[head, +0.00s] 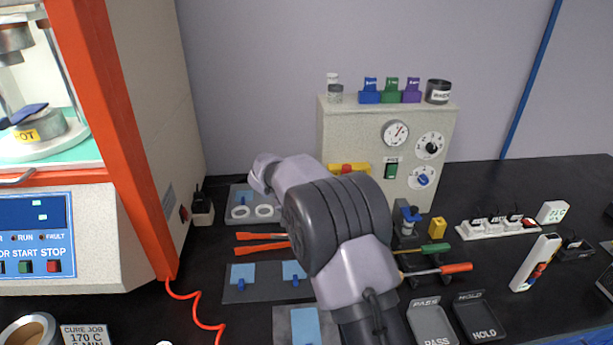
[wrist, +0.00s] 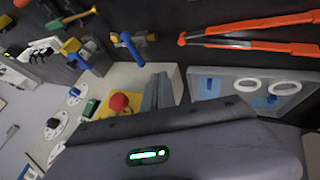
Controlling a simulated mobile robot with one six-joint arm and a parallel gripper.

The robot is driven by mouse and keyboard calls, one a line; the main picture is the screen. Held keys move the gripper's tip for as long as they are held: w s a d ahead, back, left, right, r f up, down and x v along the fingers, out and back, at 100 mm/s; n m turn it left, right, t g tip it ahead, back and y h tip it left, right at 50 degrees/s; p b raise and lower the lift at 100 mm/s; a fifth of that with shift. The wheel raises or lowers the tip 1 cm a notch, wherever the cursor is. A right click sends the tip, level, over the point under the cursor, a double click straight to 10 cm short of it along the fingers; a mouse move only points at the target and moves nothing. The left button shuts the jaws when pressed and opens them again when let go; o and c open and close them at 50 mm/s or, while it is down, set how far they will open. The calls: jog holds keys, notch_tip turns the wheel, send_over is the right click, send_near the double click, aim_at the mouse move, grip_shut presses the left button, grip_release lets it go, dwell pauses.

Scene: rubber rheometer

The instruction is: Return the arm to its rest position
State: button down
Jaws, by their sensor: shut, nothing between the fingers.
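My arm reaches over the bench in the middle of the head view, bent at a large dark joint, with its far links pointing toward the back. My gripper's fingers are hidden behind the arm there. In the wrist view the grey fingers of my gripper (wrist: 158,92) show past the dark edge of its body, together and empty. They appear in front of the beige control box, near its red knob (wrist: 120,101). A green light glows on the gripper body.
The beige control box (head: 350,125) stands behind the arm. The orange-framed press (head: 90,120) is at left. Orange-handled tongs (head: 262,242), a grey tray with white rings (head: 240,198), screwdrivers (head: 440,269) and PASS and HOLD trays (head: 478,318) lie close around the arm.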

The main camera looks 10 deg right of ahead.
jog(key=s+d+r+m+y, duration=0.1)
jog(key=s+d+r+y, duration=0.1)
jog(key=s+r, duration=0.7)
jog(key=s+d+r+m+y, duration=0.1)
jog(key=s+d+r, duration=0.1)
jog(key=s+r, duration=0.65)
jog(key=s+a+f+m+y, duration=0.1)
jog(key=s+y, duration=0.1)
jog(key=s, duration=1.1)
jog(key=s+a+f+m+y, duration=0.1)
jog(key=s+a+f+y, duration=0.1)
jog(key=s, duration=1)
jog(key=shift+s+t, duration=0.3)
jog(key=shift+s, duration=0.1)
